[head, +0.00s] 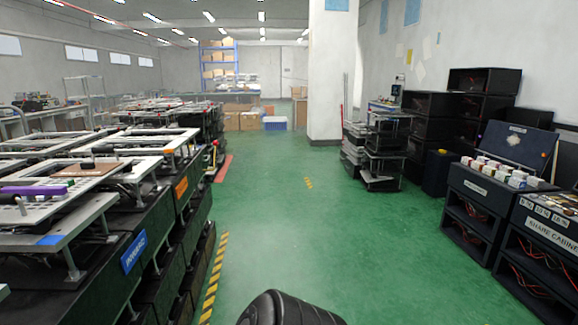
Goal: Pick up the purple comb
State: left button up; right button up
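A long purple object (34,190), which looks like the purple comb, lies flat on a light-coloured fixture board on the cluttered bench at the left. Its fine shape is too small to make out. No gripper shows in the head view, and nothing is seen touching the purple object.
The left bench (96,228) carries several raised fixture boards with rods and black bars. A green floor aisle (265,205) runs clear down the middle. Dark cabinets (515,225) stand at the right, and a white pillar (332,75) stands further back.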

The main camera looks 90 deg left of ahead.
aim_at(59, 193)
jog(key=i, duration=0.5)
jog(key=u, duration=4.55)
jog(key=i, duration=0.5)
jog(key=z, duration=0.05)
